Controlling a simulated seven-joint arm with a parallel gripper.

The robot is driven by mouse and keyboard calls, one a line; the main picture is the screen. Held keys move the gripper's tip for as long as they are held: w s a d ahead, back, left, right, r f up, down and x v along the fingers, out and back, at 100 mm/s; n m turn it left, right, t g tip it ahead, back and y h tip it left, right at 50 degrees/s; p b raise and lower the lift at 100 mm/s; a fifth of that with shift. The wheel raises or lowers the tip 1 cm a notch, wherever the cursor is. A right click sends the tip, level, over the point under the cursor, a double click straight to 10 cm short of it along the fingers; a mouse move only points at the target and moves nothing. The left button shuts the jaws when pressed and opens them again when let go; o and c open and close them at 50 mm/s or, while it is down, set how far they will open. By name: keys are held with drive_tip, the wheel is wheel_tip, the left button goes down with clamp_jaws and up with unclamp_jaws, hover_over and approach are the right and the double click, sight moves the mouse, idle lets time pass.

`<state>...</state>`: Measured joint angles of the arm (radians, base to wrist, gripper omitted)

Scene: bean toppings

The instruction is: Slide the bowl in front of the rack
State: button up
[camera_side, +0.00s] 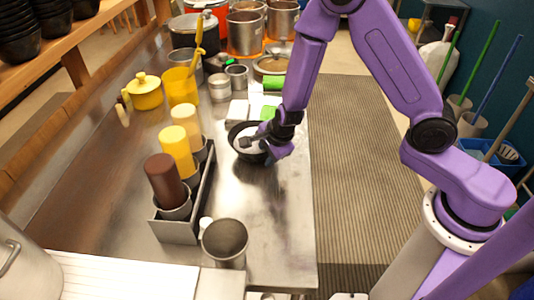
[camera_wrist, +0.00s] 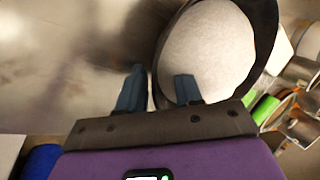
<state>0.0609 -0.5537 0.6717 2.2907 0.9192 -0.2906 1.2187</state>
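The bowl is a dark bowl (camera_side: 235,136) filled with something white, likely rice. It stands on the steel counter near the right edge, beyond the rack. In the wrist view the bowl (camera_wrist: 270,42) fills the upper right. The rack (camera_side: 205,190) is a long metal holder with brown, yellow and tan bottles, left of and nearer than the bowl.
A metal cup (camera_side: 225,242) stands at the rack's near end. White boxes and green items (camera_side: 268,112) lie just behind the bowl. A yellow pot (camera_side: 145,92) and metal containers stand farther back. The counter right of the rack (camera_side: 250,195) is clear up to its right edge.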

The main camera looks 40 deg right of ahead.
clamp_jaws()
drive_tip(key=shift+s+a, duration=1.5)
drive_tip(key=shift+s, duration=0.7)
drive_tip(key=shift+s+a, duration=1.45)
drive_tip(key=shift+s, duration=0.7)
drive_tip(key=shift+s+a, duration=1.5)
drive_tip(key=shift+s, duration=0.7)
drive_tip(key=shift+o, duration=0.2)
unclamp_jaws()
